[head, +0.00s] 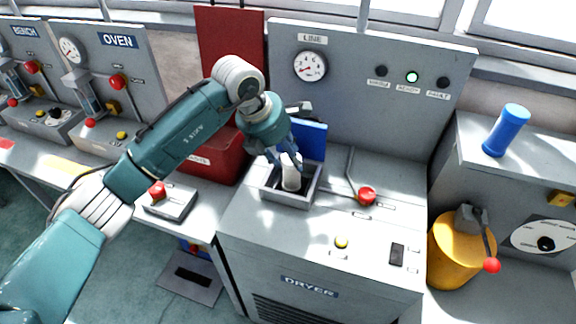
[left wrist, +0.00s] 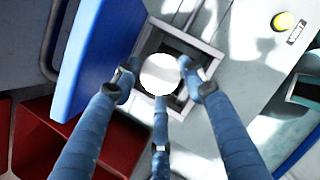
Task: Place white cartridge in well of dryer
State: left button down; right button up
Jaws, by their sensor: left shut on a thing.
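The white cartridge (head: 291,174) is upright in the square grey-rimmed well of the dryer (head: 290,204), with its lower part inside the opening. My left gripper (head: 287,158) is above the well with its fingers shut around the cartridge's upper part. In the left wrist view the cartridge's round white end (left wrist: 159,74) sits between three blue fingers, over the dark square well (left wrist: 207,50). Whether the cartridge touches the well's bottom is hidden. My right gripper is not in view.
A blue lid (head: 311,139) stands open behind the well. A red-knobbed lever (head: 367,196) is to the right of the well, and a yellow button (head: 341,242) is in front. A red bin (head: 215,155) is to the left. A blue cylinder (head: 506,130) stands on the right cabinet.

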aim_at(288, 172)
pick_arm(q)
notch_tip(288, 172, down, 4)
jog(key=shift+f+p, duration=0.25)
jog(key=shift+p, duration=0.3)
jog(key=shift+f+b, duration=0.75)
jog(key=shift+f, duration=0.05)
jog(key=c, duration=1)
grip_release()
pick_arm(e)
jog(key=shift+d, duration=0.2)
pick_arm(q)
jog(key=shift+r, duration=0.1)
